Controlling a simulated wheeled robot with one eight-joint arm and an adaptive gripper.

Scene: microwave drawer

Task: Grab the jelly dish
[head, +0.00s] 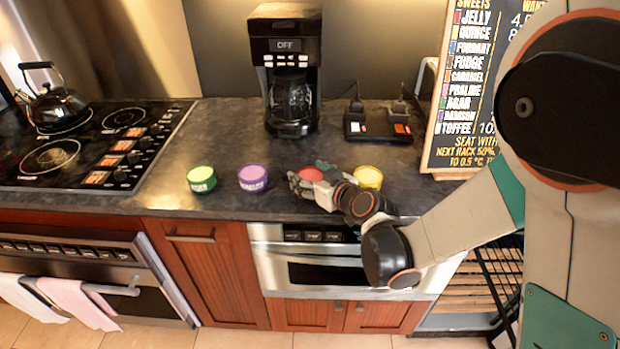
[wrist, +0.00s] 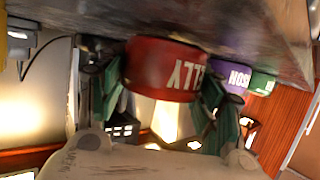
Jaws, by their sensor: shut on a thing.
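The jelly dish is a small red round dish (head: 311,173) on the dark counter in the head view, partly hidden by my gripper (head: 304,186). In the wrist view, which is upside down, the red dish (wrist: 164,70) shows white letters reading "JELLY", partly covered. My gripper's green-sided fingers (wrist: 160,92) lie on either side of it and are shut on it. The dish is at or very near the counter surface; I cannot tell whether it is lifted.
A purple dish (head: 252,179) and a green dish (head: 202,179) stand left of the red one, a yellow dish (head: 369,177) close on its right. Behind are a coffee maker (head: 288,70) and a menu board (head: 462,110). A stove (head: 90,145) is at left.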

